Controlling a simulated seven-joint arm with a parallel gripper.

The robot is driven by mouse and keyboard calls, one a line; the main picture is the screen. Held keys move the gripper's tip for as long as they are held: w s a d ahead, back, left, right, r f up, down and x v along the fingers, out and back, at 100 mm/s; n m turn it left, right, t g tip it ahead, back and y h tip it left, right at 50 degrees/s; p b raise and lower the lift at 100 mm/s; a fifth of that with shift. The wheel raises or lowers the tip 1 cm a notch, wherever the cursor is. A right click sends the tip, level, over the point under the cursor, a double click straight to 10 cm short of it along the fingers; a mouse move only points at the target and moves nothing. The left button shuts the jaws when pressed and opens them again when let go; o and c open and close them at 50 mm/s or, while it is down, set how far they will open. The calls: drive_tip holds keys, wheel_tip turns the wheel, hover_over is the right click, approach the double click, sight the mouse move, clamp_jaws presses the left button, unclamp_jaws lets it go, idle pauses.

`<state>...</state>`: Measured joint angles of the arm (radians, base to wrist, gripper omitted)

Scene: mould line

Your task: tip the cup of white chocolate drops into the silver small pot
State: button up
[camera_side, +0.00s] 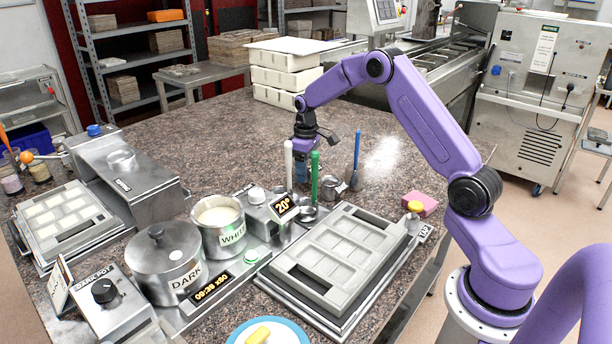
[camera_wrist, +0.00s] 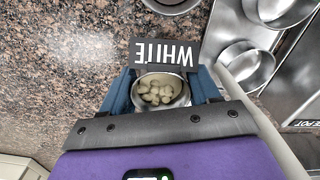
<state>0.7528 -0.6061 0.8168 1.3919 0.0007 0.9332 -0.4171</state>
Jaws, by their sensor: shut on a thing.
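In the wrist view a small silver cup (camera_wrist: 161,91) holds several pale, creamy drops. A dark card reading WHITE (camera_wrist: 163,54) is at its edge. My gripper (camera_wrist: 162,95) is shut on this cup, with a blue finger on each side. In the side view my gripper (camera_side: 302,172) is low over the counter, behind the upright handles; the cup is hard to make out there. A silver round rim (camera_wrist: 172,4), cut off at the top of the wrist view, may be this pot.
White (camera_side: 288,160), green (camera_side: 315,176) and blue (camera_side: 357,160) upright handles stand close to my gripper. The open white-filled pot (camera_side: 218,216), lidded dark pot (camera_side: 166,262) and grey mould (camera_side: 340,257) are nearer the camera.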

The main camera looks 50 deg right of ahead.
wheel_tip(320, 180, up, 13)
drive_tip(key=shift+f, duration=0.15)
idle(0.4)
idle(0.4)
drive_tip(key=s+a+r+m, duration=0.2)
drive_tip(key=s, duration=0.5)
drive_tip(key=s+a+r+m, duration=0.1)
drive_tip(key=s+a, duration=0.2)
drive_tip(key=s, duration=0.4)
drive_tip(key=s+a+f, duration=0.2)
drive_tip(key=a+f, duration=0.4)
drive_tip(key=a, duration=0.5)
wheel_tip(320, 180, up, 11)
drive_tip(key=w+d+n, duration=0.3)
drive_tip(key=w+d, duration=1.3)
wheel_tip(320, 180, down, 23)
drive_tip(key=shift+r, duration=0.1)
